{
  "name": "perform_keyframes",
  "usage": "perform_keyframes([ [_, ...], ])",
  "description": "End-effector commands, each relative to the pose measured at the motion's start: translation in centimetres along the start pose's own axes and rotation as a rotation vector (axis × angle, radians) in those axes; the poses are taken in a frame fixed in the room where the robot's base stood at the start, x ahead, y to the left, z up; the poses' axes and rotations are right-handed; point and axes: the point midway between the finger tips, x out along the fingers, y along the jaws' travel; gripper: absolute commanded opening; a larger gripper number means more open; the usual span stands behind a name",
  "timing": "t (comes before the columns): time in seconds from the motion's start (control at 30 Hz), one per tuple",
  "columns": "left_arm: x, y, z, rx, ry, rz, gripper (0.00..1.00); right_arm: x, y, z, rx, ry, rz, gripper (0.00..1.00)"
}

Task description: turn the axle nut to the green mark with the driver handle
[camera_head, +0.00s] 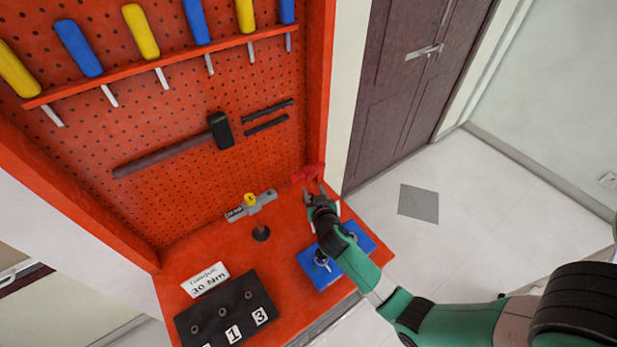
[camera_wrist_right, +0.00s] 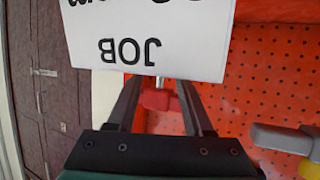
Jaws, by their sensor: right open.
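My right gripper (camera_head: 313,190) reaches over the back right of the red bench, fingers toward the pegboard. In the right wrist view its two fingers (camera_wrist_right: 160,100) stand apart, with a red piece (camera_wrist_right: 155,99) beyond and between them; contact cannot be told. This red piece (camera_head: 308,172) also shows just past the fingertips in the head view; I cannot tell whether it is the driver handle. A blue block (camera_head: 318,277) with small metal parts (camera_head: 322,260) sits below my right wrist, partly hidden by my arm. I cannot make out the axle nut or green mark for certain.
A grey tool with a yellow part (camera_head: 250,204) lies left of the gripper, near a black round piece (camera_head: 261,233). A black numbered block (camera_head: 228,312) and a 30 Nm card (camera_head: 205,280) occupy the front left. A white JOB card (camera_wrist_right: 150,40) hangs close before the wrist camera.

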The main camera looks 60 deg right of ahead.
Motion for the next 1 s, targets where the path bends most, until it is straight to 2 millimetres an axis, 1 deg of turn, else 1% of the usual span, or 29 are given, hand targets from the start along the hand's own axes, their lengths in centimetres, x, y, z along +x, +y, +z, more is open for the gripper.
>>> perform_keyframes([
  [0.03,-0.2,0.0,0.2,0.000,0.000,0.000,1.00,0.6,0.0,0.1,0.000,0.000,0.001,0.51],
  [0.2,-0.2,0.0,0.2,0.000,0.000,0.000,1.00,1.1,0.0,0.0,0.000,0.000,0.000,0.51],
  [0.27,-0.4,0.0,0.3,0.000,0.000,0.000,1.00,1.6,-0.1,0.0,0.000,0.000,0.000,0.51],
  [0.43,-1.1,0.0,1.1,0.000,0.000,0.000,1.00,4.6,-0.3,-0.1,0.000,0.000,0.001,0.51],
  [0.53,-1.4,0.0,1.3,0.000,-0.001,0.000,1.00,5.8,-0.2,-0.1,0.000,0.000,0.001,0.51],
  [0.6,-1.4,0.0,1.3,0.000,-0.001,0.000,1.00,6.1,-0.3,-0.2,0.000,0.000,0.000,0.51],
  [0.77,-1.4,0.0,1.3,0.000,0.000,0.000,1.00,6.1,-0.3,-0.3,0.000,0.000,-0.001,0.51],
  [0.8,-1.4,0.0,1.3,0.000,0.000,0.000,1.00,6.1,-0.3,-0.3,0.000,0.000,-0.001,0.49],
  [0.87,-1.4,0.0,1.2,0.000,0.000,0.000,1.00,6.1,-0.3,-0.3,0.000,0.000,-0.001,0.39],
  [1.0,-1.4,0.0,1.2,0.000,0.000,0.000,1.00,6.1,-0.3,-0.3,0.000,0.000,-0.001,0.13],
])
